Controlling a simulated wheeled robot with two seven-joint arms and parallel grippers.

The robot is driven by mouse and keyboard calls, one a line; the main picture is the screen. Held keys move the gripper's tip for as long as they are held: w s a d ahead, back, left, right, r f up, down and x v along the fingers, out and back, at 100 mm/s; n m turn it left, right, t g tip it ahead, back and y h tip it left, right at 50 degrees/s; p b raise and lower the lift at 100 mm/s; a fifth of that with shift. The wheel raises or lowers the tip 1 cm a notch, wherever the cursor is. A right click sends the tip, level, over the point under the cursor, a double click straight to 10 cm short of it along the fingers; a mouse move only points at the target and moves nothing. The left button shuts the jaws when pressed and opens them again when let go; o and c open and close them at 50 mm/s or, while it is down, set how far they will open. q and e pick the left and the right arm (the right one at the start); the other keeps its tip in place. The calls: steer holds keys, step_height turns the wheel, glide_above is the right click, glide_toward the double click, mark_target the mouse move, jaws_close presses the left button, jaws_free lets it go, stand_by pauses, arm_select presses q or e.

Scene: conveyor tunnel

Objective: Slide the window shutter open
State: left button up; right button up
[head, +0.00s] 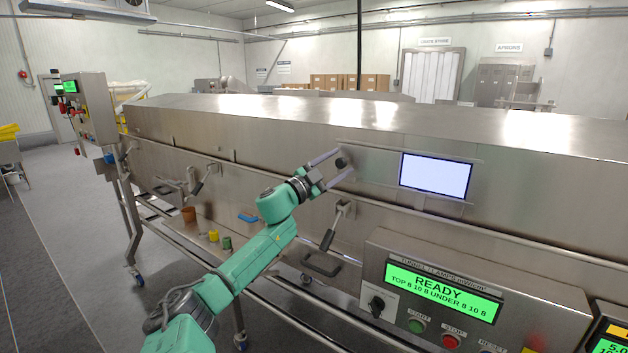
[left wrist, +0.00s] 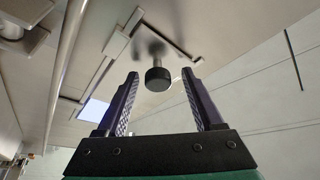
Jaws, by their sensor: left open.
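The shutter (head: 376,166) is a flat steel plate in a track on the tunnel's side wall, just left of a lit pale window (head: 436,175). A dark round knob (head: 341,163) stands out near the shutter's left end. My left gripper (head: 345,161) is open, with its two fingers on either side of the knob. In the left wrist view the black knob (left wrist: 157,79) sits on a short stem between the fingertips, with gaps on both sides. The window shows there as a bright patch (left wrist: 94,108) behind the left finger. My right gripper is not in view.
Below the window is a control box (head: 440,290) with a green READY screen, knob and buttons. Latch handles (head: 328,238) and (head: 203,180) stick out from the tunnel wall. Small cups (head: 213,236) stand on a low shelf.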

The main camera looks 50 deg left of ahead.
arm_select(q)
steer(key=b+v, duration=0.2)
steer(key=v, duration=1.1)
steer(key=shift+s+a, duration=0.15)
steer(key=shift+s, duration=0.25)
